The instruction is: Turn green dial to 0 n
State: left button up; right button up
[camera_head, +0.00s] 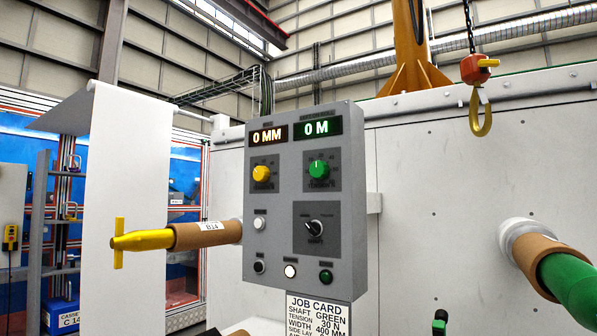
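The green dial (319,169) is on the upper right of a grey control panel (275,200). Its white pointer mark appears to point roughly straight up; the small scale numbers around it are too small to read surely. A green display (317,127) above it reads "0 M". A yellow dial (261,174) sits to its left, under an amber display (267,135) reading "0 MM". Neither of my grippers shows in this view, and nothing touches the green dial.
Below the dials are a black selector (314,228) and several push buttons. A job card (318,314) hangs under the panel. A yellow shaft (142,240) sticks out at left and a green shaft (572,284) at right.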

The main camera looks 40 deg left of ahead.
aim_at(319, 170)
jog(key=j, duration=0.6)
jog(key=k+j, duration=0.1)
jog(key=j, duration=0.5)
jog(key=k+j, duration=0.1)
jog(key=j, duration=0.5)
